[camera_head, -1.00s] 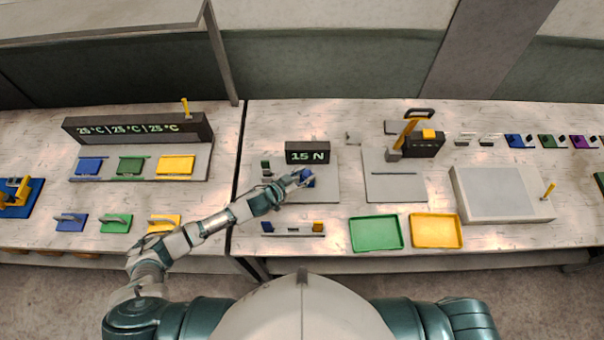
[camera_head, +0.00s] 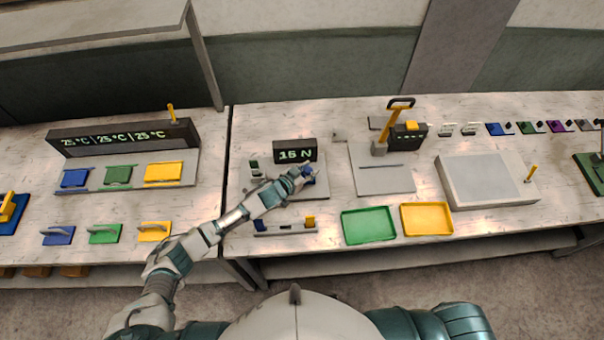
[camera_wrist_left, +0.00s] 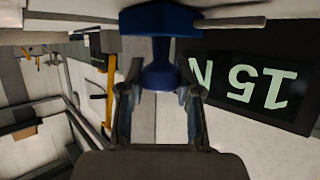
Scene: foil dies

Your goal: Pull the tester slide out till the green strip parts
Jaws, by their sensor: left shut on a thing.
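The tester stands on a grey base plate (camera_head: 318,188) with a black display (camera_head: 295,151) reading 15 N. The display also shows upside down in the left wrist view (camera_wrist_left: 253,85). My left gripper (camera_head: 304,174) is at the tester, in front of the display. In the left wrist view my left gripper (camera_wrist_left: 160,95) is shut on the blue slide grip (camera_wrist_left: 158,60), its fingers on either side of the stem. In the head view the blue grip (camera_head: 309,176) is partly hidden by my gripper. A green piece (camera_head: 254,167) shows at the tester's left. I cannot make out the strip.
A green tray (camera_head: 368,225) and a yellow tray (camera_head: 427,218) lie to the right near the front edge. A rack with blue and yellow blocks (camera_head: 286,225) lies in front of the tester. A yellow-handled press (camera_head: 389,130) stands to the right.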

